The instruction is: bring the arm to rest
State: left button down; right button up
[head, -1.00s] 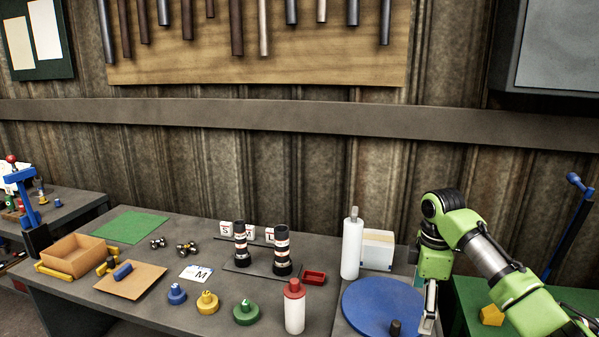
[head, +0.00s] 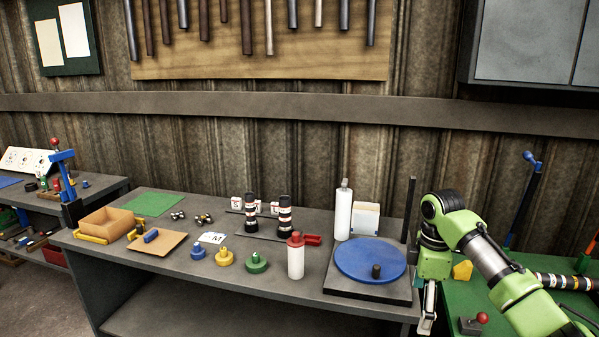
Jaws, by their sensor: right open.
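My right arm comes in from the lower right, green with black joints. My right gripper (head: 427,312) hangs down at the right end of the grey workbench, beside the blue round plate. It is open, and I see nothing between its fingers. My left gripper is not in view.
The blue round plate (head: 370,260) with a dark peg (head: 376,271) is left of my gripper. A dark upright post (head: 411,210) stands behind. White bottle (head: 343,212) and red-capped bottle (head: 295,257) stand on the bench. A green table (head: 500,271) lies right.

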jog(key=s+a+f+m+t, duration=0.1)
jog(key=s+f+m, duration=0.2)
jog(key=f, duration=1.3)
jog(key=s+a+f+m, duration=0.1)
jog(key=s+f+m, duration=0.2)
jog(key=f, duration=1.2)
jog(key=s+f+m, duration=0.2)
jog(key=s+f, duration=0.5)
jog(key=f, duration=0.4)
jog(key=s+f+m, duration=0.1)
jog(key=s+f, duration=0.6)
jog(key=s, duration=0.3)
jog(key=s+f+m, duration=0.1)
jog(key=s+f, duration=0.6)
jog(key=s, duration=0.4)
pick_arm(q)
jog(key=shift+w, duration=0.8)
pick_arm(e)
jog(key=s+a+f+m, duration=0.1)
jog(key=s+f, duration=0.1)
jog(key=s, duration=0.8)
jog(key=s+a+f+m, duration=0.1)
jog(key=s+f, duration=0.1)
jog(key=s, duration=0.8)
jog(key=shift+s+a+f, duration=0.15)
jog(key=shift+a+f, duration=0.05)
jog(key=shift+f, duration=0.2)
